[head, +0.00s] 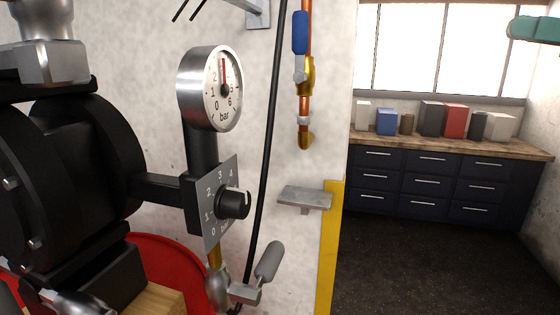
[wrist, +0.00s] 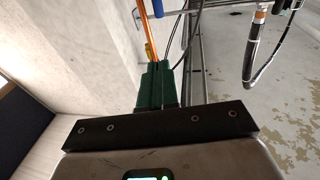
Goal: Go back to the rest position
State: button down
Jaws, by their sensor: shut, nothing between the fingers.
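My gripper (wrist: 158,72) shows in the wrist view as two green fingers side by side, pressed together with nothing held between them. The dark gripper bar runs across the lower part of that view.
In the head view, a black pump (head: 65,165) with a pressure gauge (head: 222,90) and a dial knob (head: 233,204) fills the left. A small metal shelf (head: 305,197) juts from the wall. Open floor (head: 425,255) lies right, before a drawer bench (head: 430,182).

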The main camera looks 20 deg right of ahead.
jog(key=w+a+f+m+h, duration=0.2)
jog(key=w+f+m, duration=0.15)
jog(key=f, duration=0.85)
jog(key=w+a+f+m+g+h, duration=0.15)
jog(key=w+f, duration=0.25)
jog(key=f, duration=0.7)
jog(key=w+a+f+m+h, duration=0.2)
jog(key=w+f+m, duration=0.1)
jog(key=f, duration=0.9)
jog(key=s+a+f+m+g+h, duration=0.15)
jog(key=s+a+f, duration=0.3)
jog(key=f, duration=0.45)
jog(key=s+a+f+g+h, duration=0.25)
jog(key=s+f, duration=0.25)
jog(key=f, duration=0.5)
jog(key=s+a+f+g+h, duration=0.15)
jog(key=s+a+f, duration=0.3)
jog(key=f, duration=0.45)
jog(key=s+f+g+h, duration=0.1)
jog(key=s+f, duration=0.3)
jog(key=s, duration=0.5)
jog(key=s+f+g+h, duration=0.1)
jog(key=s+f+g, duration=0.2)
jog(key=s, duration=0.7)
jog(key=shift+f+g+h, duration=0.4)
jog(key=shift+g, duration=0.4)
